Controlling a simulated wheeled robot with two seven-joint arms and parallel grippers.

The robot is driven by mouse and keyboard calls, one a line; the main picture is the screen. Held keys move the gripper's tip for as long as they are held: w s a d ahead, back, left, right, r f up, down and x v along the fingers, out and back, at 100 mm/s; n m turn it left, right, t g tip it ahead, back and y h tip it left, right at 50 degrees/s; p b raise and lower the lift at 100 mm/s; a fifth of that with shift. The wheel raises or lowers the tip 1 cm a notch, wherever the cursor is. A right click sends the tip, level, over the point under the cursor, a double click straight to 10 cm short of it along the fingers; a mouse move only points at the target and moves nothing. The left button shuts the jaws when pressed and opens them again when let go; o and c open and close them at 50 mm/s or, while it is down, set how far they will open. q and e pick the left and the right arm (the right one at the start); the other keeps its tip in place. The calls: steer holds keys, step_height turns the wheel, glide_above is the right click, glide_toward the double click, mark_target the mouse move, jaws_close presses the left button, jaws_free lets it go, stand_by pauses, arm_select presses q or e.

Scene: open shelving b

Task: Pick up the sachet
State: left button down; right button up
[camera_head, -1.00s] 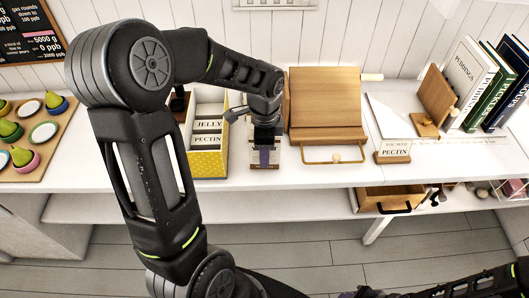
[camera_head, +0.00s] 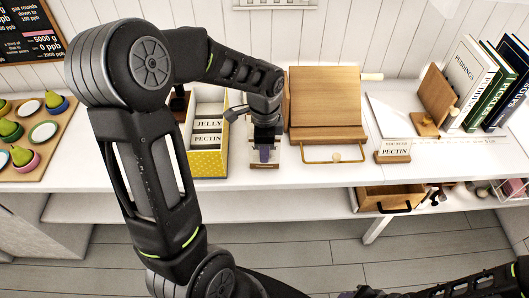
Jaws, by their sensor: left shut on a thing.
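My left arm comes in from the left and reaches over the counter. My left gripper (camera_head: 264,139) points down behind the counter's front edge, between the yellow box and the wooden stand. It is shut on a small purple and pale sachet (camera_head: 264,154). The sachet is upright, and the gripper hides its upper part. A small wooden holder (camera_head: 264,166) shows right below it; I cannot tell whether they touch. Part of my right arm shows at the bottom right, but its gripper is out of view.
A yellow dotted box (camera_head: 208,165) with "JELLY" and "PECTIN" cards stands left of the gripper. A wooden stand (camera_head: 325,95) is close on the right. A "PECTIN" sign (camera_head: 393,151), books (camera_head: 470,78) and an open drawer (camera_head: 385,199) are further right. A tray of pears (camera_head: 35,140) is far left.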

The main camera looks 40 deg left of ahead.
arm_select(q)
steer(key=shift+r, duration=0.1)
stand_by(0.4)
step_height(320, 180, up, 10)
steer(key=shift+f+b, duration=0.1)
steer(key=shift+b, duration=0.25)
stand_by(0.5)
